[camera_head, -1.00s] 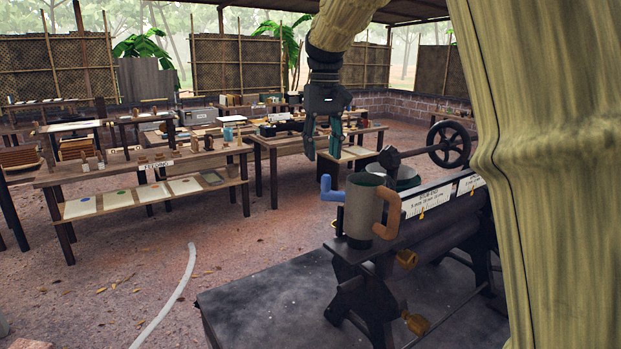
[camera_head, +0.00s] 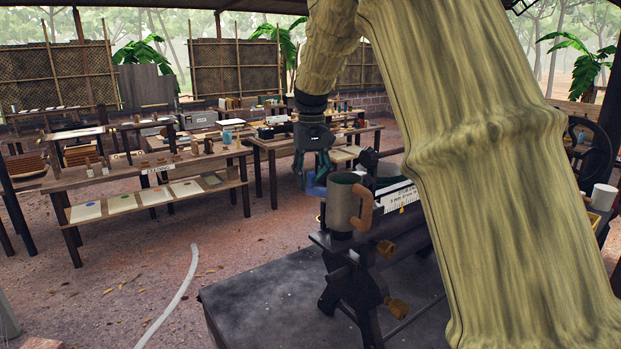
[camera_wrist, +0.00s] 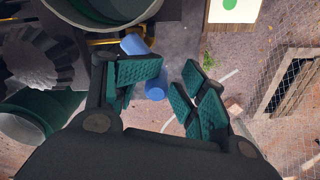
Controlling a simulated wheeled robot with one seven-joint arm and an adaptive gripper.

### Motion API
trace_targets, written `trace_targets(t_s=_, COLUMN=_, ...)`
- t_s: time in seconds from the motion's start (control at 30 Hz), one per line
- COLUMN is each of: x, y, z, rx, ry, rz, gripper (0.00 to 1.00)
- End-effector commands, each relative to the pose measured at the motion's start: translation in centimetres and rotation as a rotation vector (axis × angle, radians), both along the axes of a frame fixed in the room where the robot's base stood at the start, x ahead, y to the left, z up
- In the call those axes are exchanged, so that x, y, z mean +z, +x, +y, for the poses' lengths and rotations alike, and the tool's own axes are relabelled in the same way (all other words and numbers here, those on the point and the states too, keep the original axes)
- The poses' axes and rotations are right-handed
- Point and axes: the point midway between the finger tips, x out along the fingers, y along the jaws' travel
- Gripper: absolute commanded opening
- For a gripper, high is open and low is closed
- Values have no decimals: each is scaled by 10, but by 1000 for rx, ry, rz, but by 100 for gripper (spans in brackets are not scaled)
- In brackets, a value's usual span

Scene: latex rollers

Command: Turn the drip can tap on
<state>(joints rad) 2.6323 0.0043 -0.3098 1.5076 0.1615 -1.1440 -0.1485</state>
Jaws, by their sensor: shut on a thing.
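A grey can (camera_head: 342,207) stands on the near end of the roller machine. It has an orange handle (camera_head: 364,208) on its right and a blue handle (camera_head: 314,188) on its left. My gripper (camera_head: 318,176) is down at the blue handle and shut on it. In the wrist view the blue handle (camera_wrist: 156,88) lies between the finger pads of my gripper (camera_wrist: 166,88), and a can with a green inside (camera_wrist: 118,12) is at the top. I cannot tell which part is the tap; the fingers partly cover the blue handle.
Brass knobs (camera_head: 396,308) stick out from the roller machine. A dark platform (camera_head: 265,300) lies below. Wooden tables (camera_head: 150,178) stand at the back left, with open floor before them.

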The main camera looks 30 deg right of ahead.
Motion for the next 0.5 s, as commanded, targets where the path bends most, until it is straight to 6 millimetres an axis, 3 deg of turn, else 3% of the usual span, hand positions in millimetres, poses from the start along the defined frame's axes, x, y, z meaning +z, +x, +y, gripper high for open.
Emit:
trace_targets(t_s=0.03, x=-1, y=1, z=0, rx=0, ry=0, rz=2, gripper=29)
trace_targets(t_s=0.2, x=-3, y=2, z=1, rx=1, ry=0, rz=5, gripper=0)
trace_targets(t_s=0.5, x=-2, y=2, z=0, rx=-7, ry=0, rz=4, gripper=0)
